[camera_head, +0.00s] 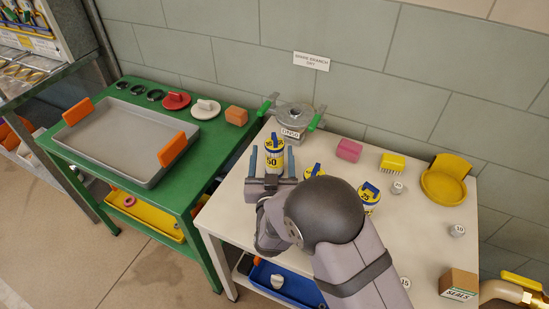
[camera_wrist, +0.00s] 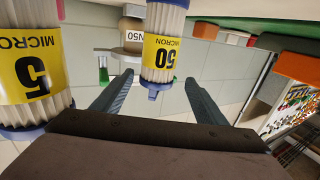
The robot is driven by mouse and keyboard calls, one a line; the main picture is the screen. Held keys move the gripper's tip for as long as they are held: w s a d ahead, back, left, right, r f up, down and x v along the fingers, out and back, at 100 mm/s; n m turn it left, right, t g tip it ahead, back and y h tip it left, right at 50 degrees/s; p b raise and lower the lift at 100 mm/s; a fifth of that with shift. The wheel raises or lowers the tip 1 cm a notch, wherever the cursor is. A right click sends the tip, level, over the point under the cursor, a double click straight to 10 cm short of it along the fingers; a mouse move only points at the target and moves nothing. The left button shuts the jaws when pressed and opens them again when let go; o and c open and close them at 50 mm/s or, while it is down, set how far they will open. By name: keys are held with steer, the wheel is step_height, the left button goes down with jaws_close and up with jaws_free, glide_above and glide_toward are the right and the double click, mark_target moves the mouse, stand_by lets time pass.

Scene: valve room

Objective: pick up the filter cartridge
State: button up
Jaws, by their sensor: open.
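A filter cartridge (camera_head: 274,156) with a yellow "50" label and blue ends stands upright on the pale table. In the wrist view the "50 MICRON" cartridge (camera_wrist: 161,52) appears just beyond and between the two fingers. My gripper (camera_head: 272,153) is open, with one finger on each side of this cartridge in the head view. In the wrist view the open gripper (camera_wrist: 158,78) shows clear space beside the cartridge, and I see no contact. A "25" cartridge (camera_head: 369,197) stands right of my arm.
A grey flanged housing (camera_head: 294,117) with green handles stands behind. A pink block (camera_head: 349,150), yellow brush (camera_head: 392,162), yellow dish (camera_head: 445,182) and SEALS box (camera_head: 459,284) are to the right. A green bench (camera_head: 100,193) with a grey tray (camera_head: 127,143) is left.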

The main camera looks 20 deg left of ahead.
steer(key=shift+f, duration=0.4)
steer(key=shift+d+p+x, duration=0.15)
steer(key=shift+p+x, duration=0.3)
steer(key=shift+x, duration=1.4)
steer(key=shift+d+p+x, duration=0.1)
steer(key=shift+p+x, duration=0.3)
steer(key=shift+x, duration=1.4)
steer(key=shift+w+f, duration=0.1)
steer(key=c, duration=1.2)
